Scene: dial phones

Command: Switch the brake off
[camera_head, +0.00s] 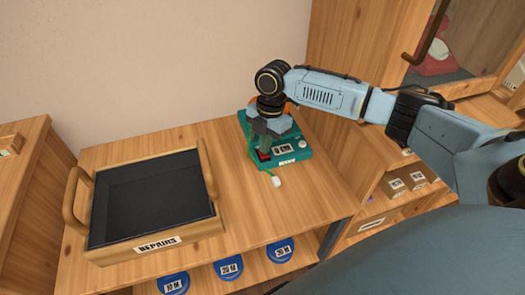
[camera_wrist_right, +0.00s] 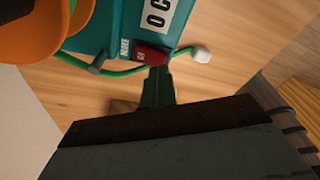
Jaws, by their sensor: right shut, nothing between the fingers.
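A teal device (camera_head: 303,146) stands on the wooden table, with a white label on its front and a white knob. In the right wrist view, its teal body (camera_wrist_right: 100,28) carries a red rocker switch (camera_wrist_right: 150,54) beside a small white label whose text is hard to read. My right gripper (camera_head: 263,150) is shut and empty over the left front of the device. In the wrist view its dark green fingertips (camera_wrist_right: 157,85) are right at the lower edge of the red switch; I cannot tell whether they touch it. My left gripper is not in view.
A green cord with a white end (camera_head: 276,181) lies before the device. An orange part (camera_wrist_right: 30,30) is at the wrist view's top left. A "REPAIRS" tray (camera_head: 185,243) stands left. Blue discs (camera_head: 229,267) sit on a shelf below. A cabinet (camera_head: 335,60) rises behind right.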

